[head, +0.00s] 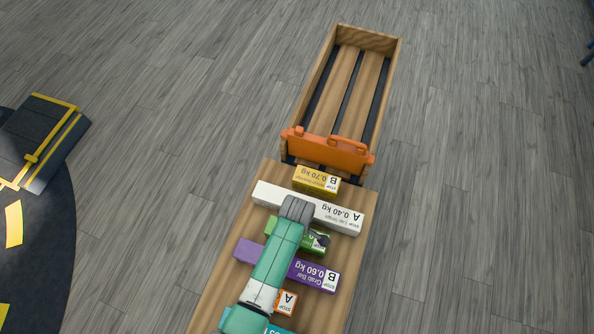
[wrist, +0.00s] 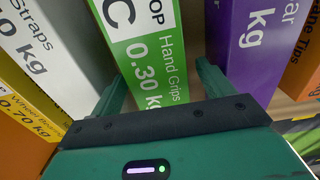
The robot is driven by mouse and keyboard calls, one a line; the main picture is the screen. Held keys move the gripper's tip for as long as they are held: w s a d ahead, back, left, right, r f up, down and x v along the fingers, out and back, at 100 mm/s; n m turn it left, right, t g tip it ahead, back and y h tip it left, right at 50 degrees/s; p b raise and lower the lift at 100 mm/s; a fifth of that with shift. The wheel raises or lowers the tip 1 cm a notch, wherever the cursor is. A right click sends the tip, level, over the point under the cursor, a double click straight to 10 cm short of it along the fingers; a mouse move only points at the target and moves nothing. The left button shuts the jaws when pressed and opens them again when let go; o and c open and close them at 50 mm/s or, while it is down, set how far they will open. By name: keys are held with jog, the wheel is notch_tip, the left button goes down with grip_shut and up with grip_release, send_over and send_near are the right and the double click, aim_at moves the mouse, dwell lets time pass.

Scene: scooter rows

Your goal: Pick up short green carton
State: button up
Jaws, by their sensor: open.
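The short green carton (wrist: 145,45), labelled Hand Grips, C and 0.30 kg, fills the centre of the wrist view. My open gripper (wrist: 160,75) has one finger on each side of the carton. Each finger looks close to a side, but I cannot tell whether either touches. In the head view the green carton (head: 313,247) lies across the wooden surface, its middle hidden under my arm.
A long white carton (head: 350,219) and a purple carton (head: 318,274) flank the green one closely. A yellow carton (head: 316,180) and a small orange-and-white carton (head: 287,301) lie farther out. Beyond an orange barrier (head: 328,147) is an empty wooden tray (head: 328,78).

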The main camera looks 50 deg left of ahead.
jog(key=shift+f, duration=0.4)
jog(key=c, duration=1.3)
